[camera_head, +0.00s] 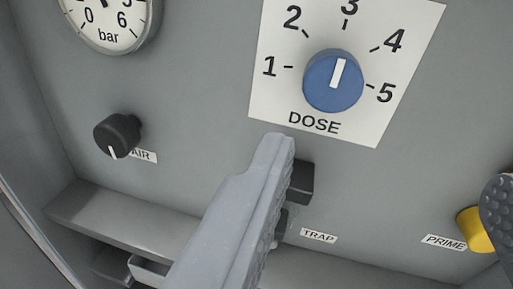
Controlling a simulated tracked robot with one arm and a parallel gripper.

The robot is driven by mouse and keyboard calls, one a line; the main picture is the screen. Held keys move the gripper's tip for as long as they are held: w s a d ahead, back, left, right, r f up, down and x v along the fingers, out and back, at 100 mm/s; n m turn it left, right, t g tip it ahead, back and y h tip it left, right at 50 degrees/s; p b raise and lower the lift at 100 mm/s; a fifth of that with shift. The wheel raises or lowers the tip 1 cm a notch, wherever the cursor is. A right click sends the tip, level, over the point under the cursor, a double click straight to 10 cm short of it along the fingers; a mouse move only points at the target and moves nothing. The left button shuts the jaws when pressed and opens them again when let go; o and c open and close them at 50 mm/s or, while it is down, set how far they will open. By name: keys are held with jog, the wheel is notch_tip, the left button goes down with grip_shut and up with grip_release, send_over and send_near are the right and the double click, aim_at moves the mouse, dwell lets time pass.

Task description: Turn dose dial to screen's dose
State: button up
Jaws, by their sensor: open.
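The blue dose dial (322,93) sits on a white plate (271,103) marked 1 to 5 and DOSE, at the upper right of centre. Its white pointer line aims up, at about 3. My gripper (390,163) is open, in front of the panel and below the dial. Its left grey finger rises from the bottom centre, with its tip just under the plate's lower edge. Its right finger shows only partly at the right edge. Nothing is between the fingers. The screen with the dose is not in view.
A black AIR knob (118,134) is at the left, below a bar gauge (108,22). A grey ledge (120,222) juts out at lower left. A dark block (301,183) by the TRAP label is partly behind my left finger. A yellow PRIME knob (473,230) is partly behind my right finger.

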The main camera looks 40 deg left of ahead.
aim_at(331, 92)
jog(key=shift+n+y, duration=0.3)
jog(key=shift+y, duration=0.1)
jog(key=shift+s+a+f+x, duration=0.15)
jog(key=shift+a+f+x, duration=0.15)
jog(key=shift+x, duration=1.85)
jog(key=shift+s+a+f+x, duration=0.15)
jog(key=shift+f+x, duration=0.15)
jog(key=shift+x, duration=1.9)
jog(key=shift+s+a+f+x, duration=0.1)
jog(key=shift+a+f+x, duration=0.2)
jog(key=shift+x, duration=1.85)
jog(key=c, duration=1)
